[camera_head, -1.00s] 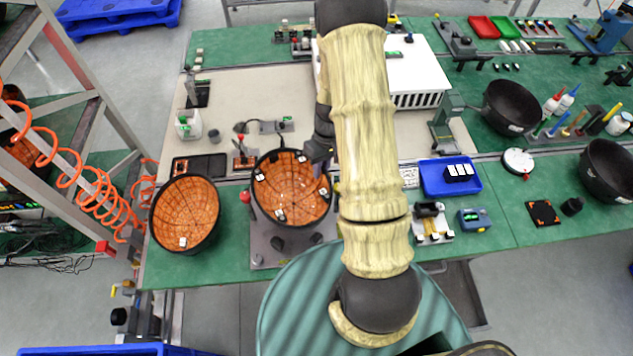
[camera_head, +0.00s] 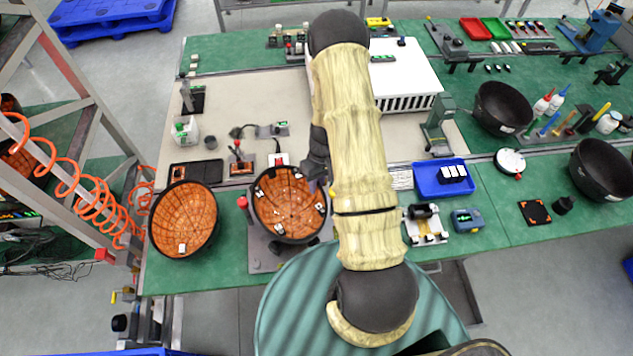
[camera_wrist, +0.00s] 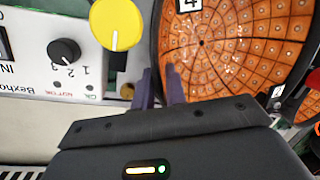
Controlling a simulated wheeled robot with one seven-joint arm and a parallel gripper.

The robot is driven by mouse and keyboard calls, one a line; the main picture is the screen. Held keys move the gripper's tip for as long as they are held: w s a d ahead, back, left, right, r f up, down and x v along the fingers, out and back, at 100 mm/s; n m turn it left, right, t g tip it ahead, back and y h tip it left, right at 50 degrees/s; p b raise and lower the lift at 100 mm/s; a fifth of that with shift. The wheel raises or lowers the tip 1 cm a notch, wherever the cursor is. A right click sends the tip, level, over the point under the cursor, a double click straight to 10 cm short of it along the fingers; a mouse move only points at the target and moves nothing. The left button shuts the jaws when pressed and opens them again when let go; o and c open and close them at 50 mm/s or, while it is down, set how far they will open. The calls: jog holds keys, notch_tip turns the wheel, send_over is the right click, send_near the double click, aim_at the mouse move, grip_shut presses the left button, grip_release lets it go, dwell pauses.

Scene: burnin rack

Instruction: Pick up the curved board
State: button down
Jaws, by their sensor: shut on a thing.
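The curved board (camera_head: 290,205) is an orange, bowl-shaped grid board with a black rim and small white labels. In the head view it is over a grey fixture plate (camera_head: 258,252) at the table's front edge. Whether it touches the fixture is hidden. My gripper (camera_head: 322,180) is at its right rim, partly hidden by my arm. In the wrist view, my gripper's dark fingers (camera_wrist: 163,90) are shut on the near rim of the curved board (camera_wrist: 235,60), beside a white control panel.
A second orange bowl-shaped board (camera_head: 183,222) stands close on the left. A red-topped post (camera_head: 242,203) is beside the held board. In the wrist view, the panel (camera_wrist: 50,75) carries a yellow knob (camera_wrist: 116,24) and a black dial (camera_wrist: 64,51). A blue tray (camera_head: 428,185) is at right.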

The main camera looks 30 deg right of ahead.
jog(key=shift+f, duration=0.15)
jog(key=c, duration=1.4)
grip_release()
jog(key=shift+c, duration=0.2)
jog(key=shift+r, duration=0.2)
jog(key=b+v, duration=0.4)
jog(key=v, duration=0.8)
jog(key=shift+a, duration=0.1)
